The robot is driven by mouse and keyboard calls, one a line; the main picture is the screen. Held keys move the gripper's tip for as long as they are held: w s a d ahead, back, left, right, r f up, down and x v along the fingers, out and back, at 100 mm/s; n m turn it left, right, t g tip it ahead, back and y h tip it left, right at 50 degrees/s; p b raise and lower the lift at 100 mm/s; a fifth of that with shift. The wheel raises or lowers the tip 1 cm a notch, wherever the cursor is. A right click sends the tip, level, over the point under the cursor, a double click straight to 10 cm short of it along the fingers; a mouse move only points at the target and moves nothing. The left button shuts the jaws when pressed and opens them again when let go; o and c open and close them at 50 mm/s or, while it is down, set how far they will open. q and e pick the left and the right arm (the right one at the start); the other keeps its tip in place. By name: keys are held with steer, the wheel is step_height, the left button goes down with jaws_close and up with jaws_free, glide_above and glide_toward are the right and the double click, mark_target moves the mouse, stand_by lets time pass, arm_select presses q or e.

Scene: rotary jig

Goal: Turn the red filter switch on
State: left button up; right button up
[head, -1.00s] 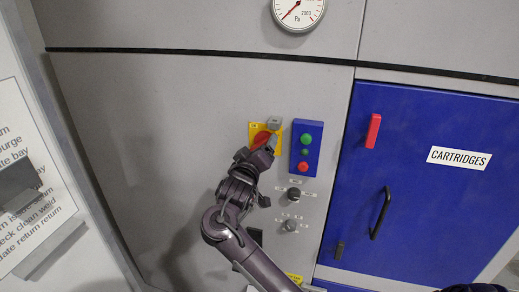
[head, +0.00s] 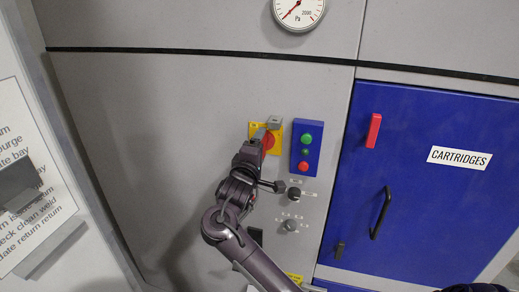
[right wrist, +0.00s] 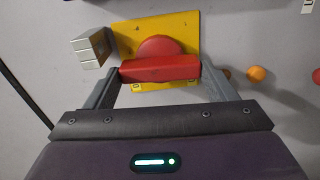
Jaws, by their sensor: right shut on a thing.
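The red filter switch (head: 269,142) is a round red knob on a yellow plate (head: 253,127) on the grey panel. In the right wrist view its red bar handle (right wrist: 160,69) lies across the picture, with the red disc (right wrist: 160,46) behind it on the yellow plate (right wrist: 184,24). My right gripper (head: 264,136) is at the switch, its fingers (right wrist: 160,72) shut on the two ends of the bar handle. In the head view the gripper covers part of the switch. My left gripper is not in view.
A grey block (head: 274,122) sits at the plate's upper right corner, close to my fingers. A blue button box (head: 307,134) is just right of the plate. Black knobs (head: 294,193) are below. A blue cartridge door (head: 420,200) stands further right.

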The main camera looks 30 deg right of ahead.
steer(key=shift+f+n, duration=0.15)
steer(key=shift+n, duration=0.35)
steer(key=o, duration=1)
steer(key=b+v, duration=0.2)
steer(key=v, duration=0.5)
steer(key=shift+s+a+b, duration=0.25)
steer(key=shift+a+b, duration=0.05)
steer(key=shift+b, duration=0.1)
